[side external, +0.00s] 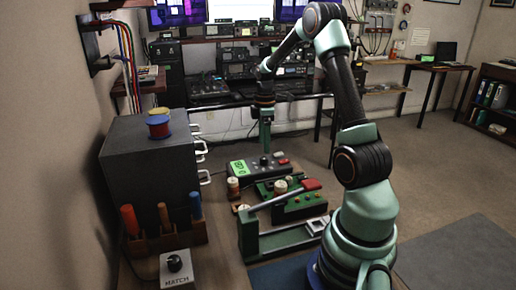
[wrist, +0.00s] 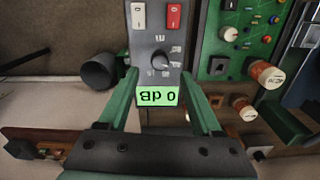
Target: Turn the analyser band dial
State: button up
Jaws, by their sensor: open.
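The analyser is a dark box with a green display, and it stands on the bench in the side view (side external: 250,173). Its band dial (side external: 264,160) is a small dark knob. In the wrist view the dial (wrist: 160,58) sits between a green display reading "0 dB" upside down (wrist: 157,96) and two rocker switches, one white and one red. My gripper (wrist: 159,74) is open and empty, with one green finger on each side of the panel. In the side view my gripper (side external: 266,150) points down above the analyser. Whether the fingertips touch anything cannot be told.
A grey box labelled MATCH (side external: 177,278) with its own knob stands at the front left. A green circuit board (wrist: 236,40) with a knob lies right of the analyser in the wrist view. A black round thing (wrist: 98,72) is on its left. A dark cabinet (side external: 150,165) stands left.

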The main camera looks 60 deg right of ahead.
aim_at(264, 158)
jog(key=shift+f, duration=2.65)
grip_shut()
